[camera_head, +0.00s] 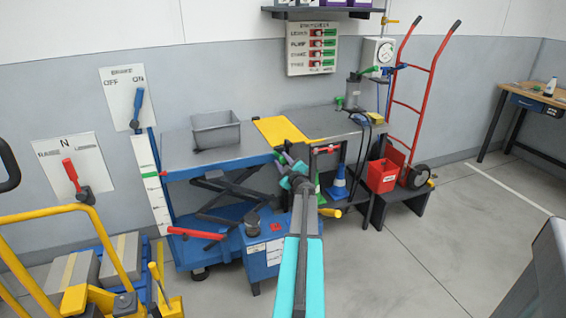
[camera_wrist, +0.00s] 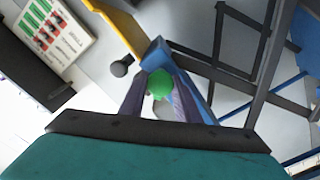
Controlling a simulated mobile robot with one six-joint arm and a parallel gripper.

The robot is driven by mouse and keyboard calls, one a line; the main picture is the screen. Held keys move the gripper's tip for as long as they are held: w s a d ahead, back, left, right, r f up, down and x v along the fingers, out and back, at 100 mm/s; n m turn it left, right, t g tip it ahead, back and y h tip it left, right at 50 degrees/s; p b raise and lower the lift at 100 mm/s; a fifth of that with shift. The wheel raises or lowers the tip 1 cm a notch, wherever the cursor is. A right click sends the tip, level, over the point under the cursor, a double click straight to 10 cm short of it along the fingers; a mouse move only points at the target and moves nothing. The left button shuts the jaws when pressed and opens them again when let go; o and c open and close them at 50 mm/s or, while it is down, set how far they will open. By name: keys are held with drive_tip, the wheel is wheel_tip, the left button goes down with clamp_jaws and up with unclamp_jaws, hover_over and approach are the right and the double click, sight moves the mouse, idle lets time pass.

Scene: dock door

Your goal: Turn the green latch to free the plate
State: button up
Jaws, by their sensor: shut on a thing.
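The green latch (camera_wrist: 160,83) shows as a rounded green knob between my gripper's purple fingers in the wrist view. In the head view it is a small green spot at the front edge of the blue lift table, partly hidden by my gripper (camera_head: 284,160). My gripper (camera_wrist: 159,95) is shut on the latch. The yellow plate (camera_head: 280,130) lies flat, bridging the lift table (camera_head: 177,162) and the dark bench to its right. Its yellow edge (camera_wrist: 118,25) also shows in the wrist view, above the latch. The latch's exact angle is hard to tell.
A grey bin (camera_head: 216,133) stands on the lift table. The dark bench (camera_head: 330,122) carries a pump-like device (camera_head: 352,92). The floor at right is clear.

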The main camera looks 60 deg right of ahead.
drive_tip(key=n+b, duration=0.1)
drive_tip(key=n, duration=0.3)
drive_tip(key=shift+f+n+b, duration=0.15)
drive_tip(key=shift+n+b, duration=0.15)
drive_tip(key=shift+b, duration=0.1)
drive_tip(key=n+b, duration=0.2)
drive_tip(key=n, duration=0.2)
idle(0.3)
drive_tip(key=o, duration=1)
drive_tip(key=shift+n, duration=0.3)
drive_tip(key=shift+s+a, duration=0.1)
drive_tip(key=shift+s, duration=0.05)
drive_tip(key=shift+v, duration=6.75)
